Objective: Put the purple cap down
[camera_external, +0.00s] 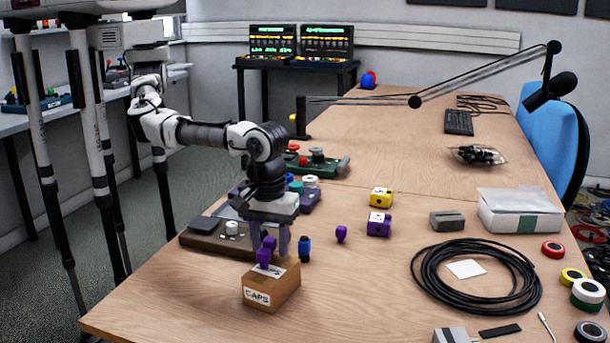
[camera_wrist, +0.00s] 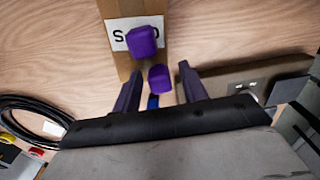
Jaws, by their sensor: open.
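The cardboard box (camera_external: 272,290) labelled CAPS stands on the table below my gripper. Its label also shows upside down in the wrist view (camera_wrist: 118,43). One purple cap (camera_external: 264,258) is at the top of the box, outside my fingers, and it also shows in the wrist view (camera_wrist: 142,42). A second purple cap (camera_wrist: 159,79) lies between my fingers, with a gap on each side; it shows in the external view (camera_external: 269,243) too. My gripper (camera_wrist: 160,68) is open, its purple fingers pointing down at the box. Whether the second cap touches the box is unclear.
A blue-and-black piece (camera_external: 304,247) stands right of the box, close to my gripper. A small purple piece (camera_external: 341,234) and purple (camera_external: 379,224) and yellow (camera_external: 381,197) blocks lie further right. A coiled black cable (camera_external: 475,276) covers the right side.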

